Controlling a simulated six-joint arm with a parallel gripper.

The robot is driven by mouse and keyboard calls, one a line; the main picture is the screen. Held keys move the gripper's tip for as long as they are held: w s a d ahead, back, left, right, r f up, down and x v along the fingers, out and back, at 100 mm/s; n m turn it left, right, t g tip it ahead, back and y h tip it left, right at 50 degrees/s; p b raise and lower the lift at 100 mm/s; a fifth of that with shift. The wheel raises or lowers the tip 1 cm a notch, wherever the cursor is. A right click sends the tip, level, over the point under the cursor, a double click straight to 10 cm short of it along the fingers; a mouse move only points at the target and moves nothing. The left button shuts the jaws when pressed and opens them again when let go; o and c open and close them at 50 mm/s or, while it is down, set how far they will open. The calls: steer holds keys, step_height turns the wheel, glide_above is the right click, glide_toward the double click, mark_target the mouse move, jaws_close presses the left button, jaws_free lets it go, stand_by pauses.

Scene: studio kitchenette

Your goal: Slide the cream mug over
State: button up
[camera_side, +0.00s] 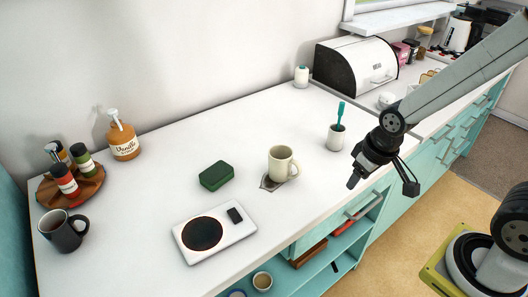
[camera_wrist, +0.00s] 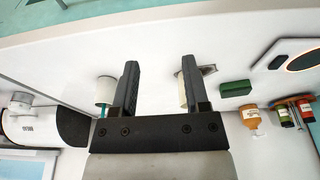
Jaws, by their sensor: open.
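The cream mug (camera_side: 280,164) stands upright near the front edge of the white counter, with its handle to the right in the side view. It stands on or against a small grey-brown coaster (camera_side: 266,184). In the wrist view the mug (camera_wrist: 182,92) is mostly hidden behind the right finger, and part of the coaster (camera_wrist: 209,70) shows beside it. My gripper (camera_side: 353,183) is to the right of the mug, clear of it, around the counter's front edge. In the wrist view its two fingers (camera_wrist: 158,64) are apart with nothing between them.
A white cup with a teal brush (camera_side: 336,138) stands right of the mug, near my gripper. A green box (camera_side: 216,176) is left of it, and a white appliance with a dark disc (camera_side: 245,233) is front left. A bread bin (camera_side: 345,75) stands behind. Counter between mug and wall is clear.

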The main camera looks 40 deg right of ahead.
steer(key=c, duration=0.6)
steer(key=shift+w+a+r, duration=0.1)
steer(key=shift+w, duration=0.2)
jaws_close()
steer(key=w+a+r+n+g, duration=0.1)
steer(key=w+a+n, duration=0.6)
steer(key=w+n, duration=0.1)
steer(key=w+a+r+n+g, duration=0.1)
steer(key=w+a+n, duration=0.5)
steer(key=w+n, duration=0.3)
steer(key=shift+w+a+n+g, duration=0.3)
steer(key=shift+w+a, duration=0.1)
steer(key=shift+w, duration=0.7)
